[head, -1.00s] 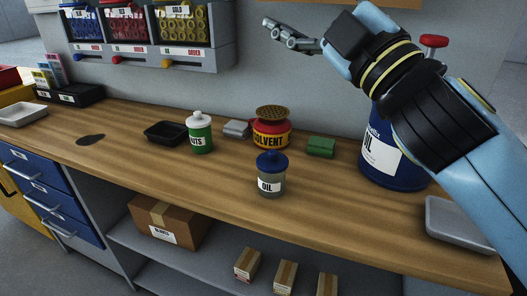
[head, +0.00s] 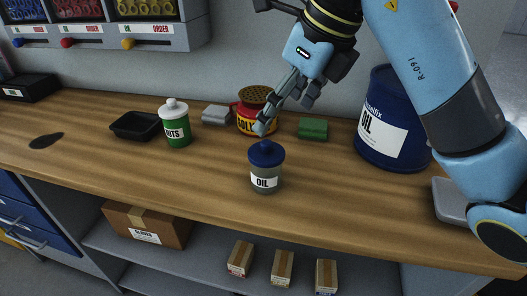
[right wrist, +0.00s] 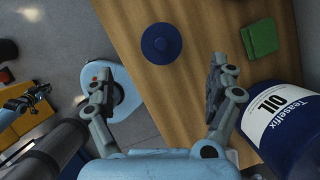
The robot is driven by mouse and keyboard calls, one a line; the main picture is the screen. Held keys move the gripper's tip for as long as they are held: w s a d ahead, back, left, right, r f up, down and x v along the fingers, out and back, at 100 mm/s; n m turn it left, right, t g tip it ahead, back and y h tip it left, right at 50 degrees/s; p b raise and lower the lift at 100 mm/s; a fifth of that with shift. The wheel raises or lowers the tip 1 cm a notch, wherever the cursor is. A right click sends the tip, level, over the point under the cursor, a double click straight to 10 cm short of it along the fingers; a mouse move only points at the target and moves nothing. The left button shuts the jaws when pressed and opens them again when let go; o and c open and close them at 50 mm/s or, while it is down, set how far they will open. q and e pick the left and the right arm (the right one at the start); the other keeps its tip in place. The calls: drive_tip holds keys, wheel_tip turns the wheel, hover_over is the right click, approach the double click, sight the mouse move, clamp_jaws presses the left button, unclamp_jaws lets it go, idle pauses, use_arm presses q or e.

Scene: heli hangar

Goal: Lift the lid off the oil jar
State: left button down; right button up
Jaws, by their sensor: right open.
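The oil jar (head: 266,181) stands upright on the wooden workbench, a small grey jar with a white OIL label. Its blue knobbed lid (head: 267,157) sits on top; in the right wrist view the round lid (right wrist: 161,43) shows from above and hides the jar body. My right gripper (head: 268,122) points down, above and behind the lid, apart from it. In the right wrist view its fingers (right wrist: 160,72) are spread wide with nothing between them. My left gripper (right wrist: 32,98) seems to show at the left edge of the right wrist view, small and dark, its jaws unclear.
A red solvent can (head: 256,112) stands close behind the jar, partly hidden by my gripper. A green jar (head: 175,128), a black tray (head: 134,126), a green block (head: 313,129) and a big blue oil drum (head: 388,135) surround it.

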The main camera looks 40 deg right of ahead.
sight(267, 142)
drive_tip(key=x, duration=0.4)
drive_tip(key=shift+a, duration=0.1)
drive_tip(key=x, duration=0.5)
drive_tip(key=shift+w, duration=0.15)
drive_tip(key=c, duration=0.8)
